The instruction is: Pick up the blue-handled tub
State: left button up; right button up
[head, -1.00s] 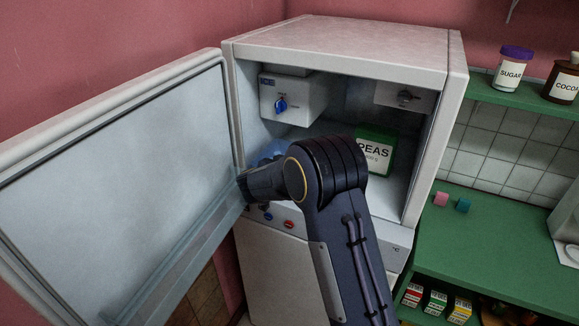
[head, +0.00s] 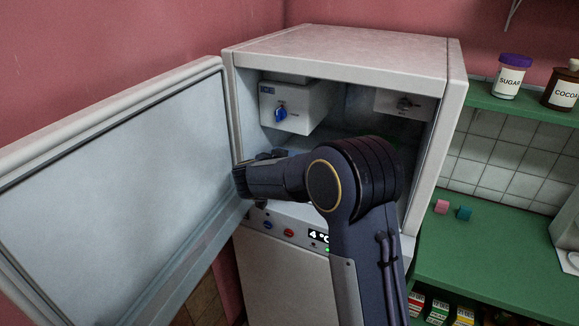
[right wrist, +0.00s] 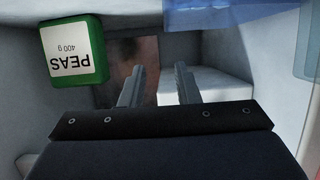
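No tub with a blue handle can be made out clearly. A blue surface (right wrist: 230,14) crosses the top of the right wrist view, cut off by the frame edge; I cannot tell if it is part of the tub. My right gripper (right wrist: 160,86) is open, with nothing between its fingers. In the head view my right arm reaches across the open fridge (head: 345,45) and hides much of its inside; its fingertips cannot be made out there. A green PEAS box (right wrist: 74,52) stands beside the fingers in the wrist view, upside down in the picture. My left gripper is not in view.
The fridge door (head: 110,190) stands wide open to the left. A white box with a blue knob (head: 290,107) hangs inside, upper left. At right are a green counter (head: 490,250) with small pink and teal blocks, and a shelf with a SUGAR jar (head: 508,78).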

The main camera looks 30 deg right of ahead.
jog(key=s+a+r+b, duration=0.1)
jog(key=s+a+r, duration=0.5)
jog(key=s, duration=0.4)
jog(key=shift+r+b, duration=0.3)
jog(key=shift+r, duration=0.3)
